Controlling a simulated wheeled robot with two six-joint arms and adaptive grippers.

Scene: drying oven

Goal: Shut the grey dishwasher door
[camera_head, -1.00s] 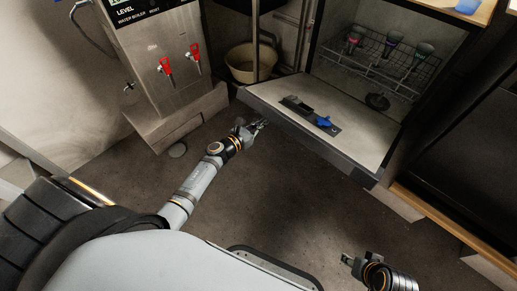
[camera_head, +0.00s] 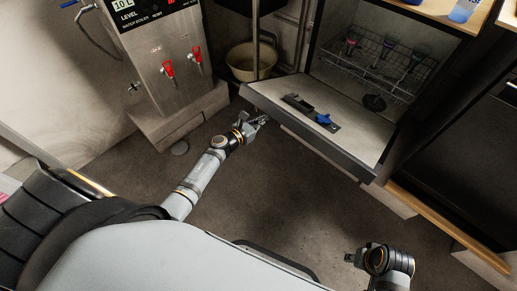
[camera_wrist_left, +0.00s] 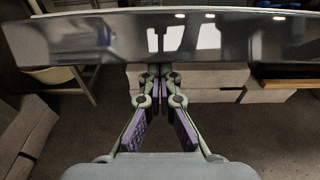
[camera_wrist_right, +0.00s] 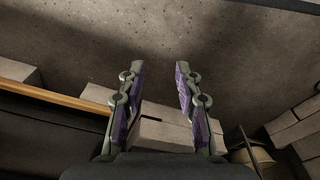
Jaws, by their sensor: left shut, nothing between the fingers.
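The grey dishwasher door (camera_head: 345,140) hangs open, folded down in front of the dishwasher, with its inner face up. A black and blue fitting (camera_head: 312,111) lies on that face. My left gripper (camera_head: 264,119) is at the door's outer edge, near its left corner. In the left wrist view, its closed fingers (camera_wrist_left: 161,72) reach the lower side of the shiny door edge (camera_wrist_left: 200,38); I cannot tell whether they touch. My right gripper (camera_head: 349,258) is well in front of the door, over the floor. The right wrist view shows its fingers (camera_wrist_right: 160,68) apart and empty.
Inside the dishwasher a wire rack (camera_head: 385,70) holds several utensils. A water boiler (camera_head: 160,60) with red taps stands at the left. A beige bucket (camera_head: 252,65) sits behind the door's left corner. The floor (camera_head: 270,200) before the door is clear.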

